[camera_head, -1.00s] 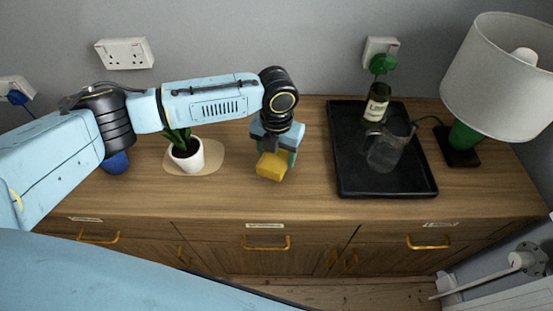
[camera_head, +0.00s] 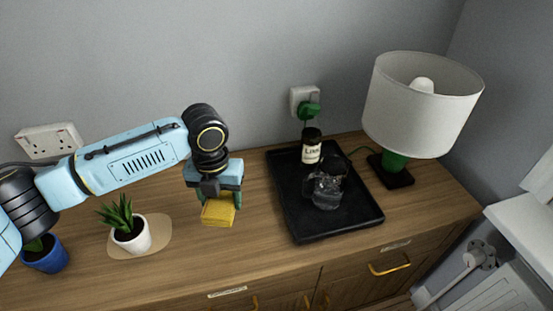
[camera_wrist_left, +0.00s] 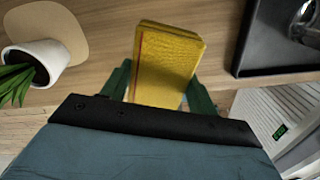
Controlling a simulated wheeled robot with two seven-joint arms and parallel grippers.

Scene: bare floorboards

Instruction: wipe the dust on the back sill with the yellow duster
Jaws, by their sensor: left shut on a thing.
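My left gripper (camera_head: 222,196) is shut on the yellow duster (camera_head: 217,212), a small block-like pad. It holds the duster over the wooden cabinet top, between the potted plant and the black tray. The left wrist view shows the duster (camera_wrist_left: 167,65) between the green fingers (camera_wrist_left: 160,92). I cannot tell whether the duster touches the wood. A white ledge (camera_head: 525,215) at the right edge may be a sill; only part of it shows, and I see no dust on it. My right gripper is not in view.
The black tray (camera_head: 345,226) holds a dark bottle (camera_head: 312,150) and a glass jug (camera_head: 326,190). A lamp (camera_head: 420,105) stands behind it at right. A white-potted plant (camera_head: 130,236) and a blue pot (camera_head: 45,258) are at left. A white radiator (camera_head: 480,285) is at lower right.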

